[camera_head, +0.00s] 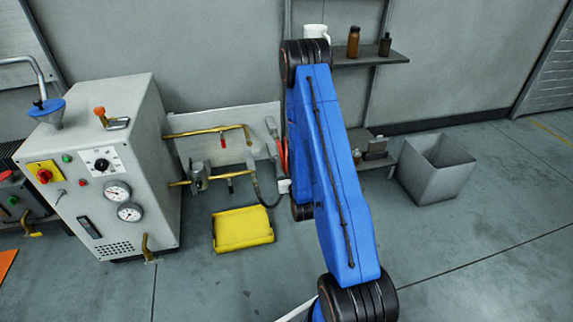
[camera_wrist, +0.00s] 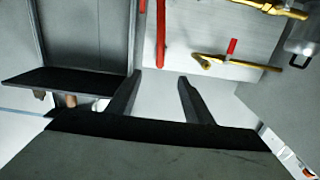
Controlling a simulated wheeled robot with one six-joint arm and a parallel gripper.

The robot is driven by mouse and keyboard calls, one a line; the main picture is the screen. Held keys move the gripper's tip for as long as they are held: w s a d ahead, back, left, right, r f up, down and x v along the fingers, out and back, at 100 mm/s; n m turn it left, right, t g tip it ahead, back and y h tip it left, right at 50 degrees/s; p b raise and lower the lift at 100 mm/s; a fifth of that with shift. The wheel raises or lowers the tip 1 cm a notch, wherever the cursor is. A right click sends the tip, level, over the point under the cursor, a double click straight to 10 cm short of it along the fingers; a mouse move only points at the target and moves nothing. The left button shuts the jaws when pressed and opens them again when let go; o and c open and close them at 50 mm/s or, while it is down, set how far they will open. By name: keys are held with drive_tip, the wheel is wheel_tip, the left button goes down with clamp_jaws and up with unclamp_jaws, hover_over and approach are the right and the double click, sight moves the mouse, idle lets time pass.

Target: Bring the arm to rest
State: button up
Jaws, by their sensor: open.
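My blue arm (camera_head: 335,170) stands raised in the middle of the head view, bent at a dark upper joint. My gripper is hidden behind the arm in the head view. In the wrist view my gripper (camera_wrist: 159,76) shows two dark fingers spread apart, with nothing between them. Beyond the fingertips is a pale wall panel with a red upright part (camera_wrist: 161,35) and brass pipes (camera_wrist: 235,63). I cannot tell how far the fingers are from the panel.
A grey machine (camera_head: 115,170) with gauges stands at left. A yellow case (camera_head: 242,229) lies on the floor. A shelf (camera_head: 372,56) behind the arm holds a white mug (camera_head: 316,32) and brown bottles (camera_head: 353,42). A grey bin (camera_head: 436,172) stands at right; floor beyond it is clear.

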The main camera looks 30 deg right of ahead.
idle(0.5)
drive_tip(key=w+a+r+n+g+y, duration=0.1)
drive_tip(key=w+a+r+g+y, duration=0.2)
drive_tip(key=r, duration=0.7)
drive_tip(key=s+a+r+g, duration=0.3)
drive_tip(key=s+a+r, duration=0.4)
drive_tip(key=s+r, duration=0.15)
drive_tip(key=s+a+r+g, duration=0.2)
drive_tip(key=s+r, duration=0.1)
drive_tip(key=s, duration=0.8)
drive_tip(key=s+a+r+n+g+y, duration=0.1)
drive_tip(key=s+a+r+g, duration=0.1)
drive_tip(key=s, duration=0.9)
drive_tip(key=s+a+r+n+g+y, duration=0.1)
drive_tip(key=s+a+r, duration=0.3)
drive_tip(key=s, duration=0.6)
drive_tip(key=shift+s+r+g, duration=0.4)
drive_tip(key=shift+r+g, duration=0.4)
drive_tip(key=shift+r, duration=0.05)
